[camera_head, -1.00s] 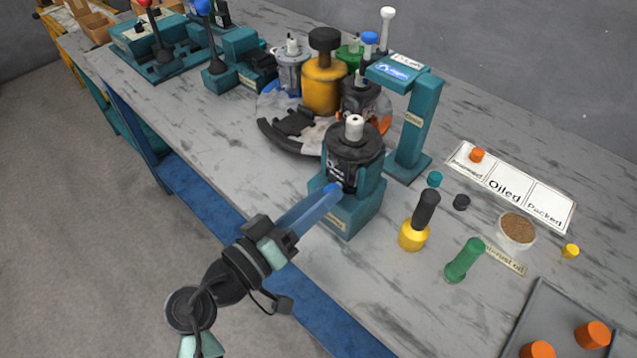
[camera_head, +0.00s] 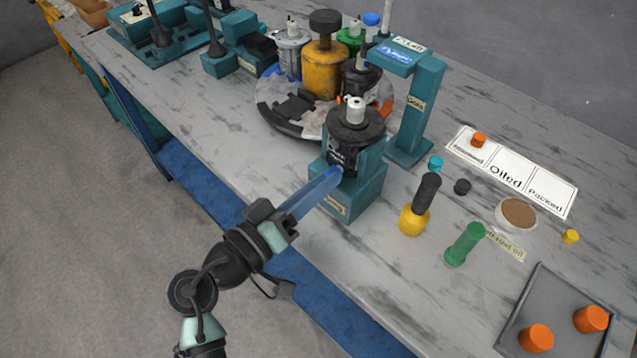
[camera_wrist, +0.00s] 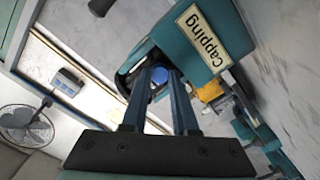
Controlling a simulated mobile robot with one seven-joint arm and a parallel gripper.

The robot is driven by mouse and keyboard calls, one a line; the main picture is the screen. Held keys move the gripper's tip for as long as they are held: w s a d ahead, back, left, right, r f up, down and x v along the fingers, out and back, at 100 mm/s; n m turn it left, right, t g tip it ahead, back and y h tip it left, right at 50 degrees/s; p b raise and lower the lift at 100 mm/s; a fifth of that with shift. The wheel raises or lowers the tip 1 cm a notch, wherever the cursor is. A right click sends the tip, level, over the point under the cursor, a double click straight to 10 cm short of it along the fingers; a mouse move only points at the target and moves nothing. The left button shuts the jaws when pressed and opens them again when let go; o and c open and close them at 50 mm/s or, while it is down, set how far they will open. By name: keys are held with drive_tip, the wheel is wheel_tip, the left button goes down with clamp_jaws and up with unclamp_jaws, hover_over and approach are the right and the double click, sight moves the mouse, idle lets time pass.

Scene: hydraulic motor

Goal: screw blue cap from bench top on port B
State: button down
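My gripper (camera_head: 326,178) reaches in from the lower left. Its long blue fingers end at the left side of the dark motor (camera_head: 352,132). The motor stands upright, white shaft up, in a teal fixture (camera_head: 352,196). In the wrist view the round blue cap (camera_wrist: 159,75) lies between my fingertips (camera_wrist: 158,84), and the gripper looks shut on it. In the head view only a bright blue spot of the cap (camera_head: 335,172) shows at the tips, against the motor's side. Port B is hidden; whether the cap is seated or threaded I cannot tell.
The "Capping" label (camera_wrist: 202,38) is beside my fingers. A teal post (camera_head: 418,110) stands behind the motor. To its right are a black-and-yellow tool (camera_head: 417,208), a green cylinder (camera_head: 465,244), small caps and a grey tray (camera_head: 565,308). A round carousel (camera_head: 275,118) with motors is behind.

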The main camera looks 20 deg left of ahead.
drive_tip(key=shift+w+b, duration=0.1)
drive_tip(key=shift+b, duration=0.2)
drive_tip(key=m+b, duration=0.4)
drive_tip(key=b, duration=0.2)
drive_tip(key=shift+m+b, duration=0.3)
drive_tip(key=shift+m+b, duration=0.5)
drive_tip(key=shift+b, duration=0.15)
drive_tip(key=shift+r, duration=0.15)
drive_tip(key=shift+b, duration=0.35)
drive_tip(key=m+b, duration=0.4)
drive_tip(key=b, duration=0.1)
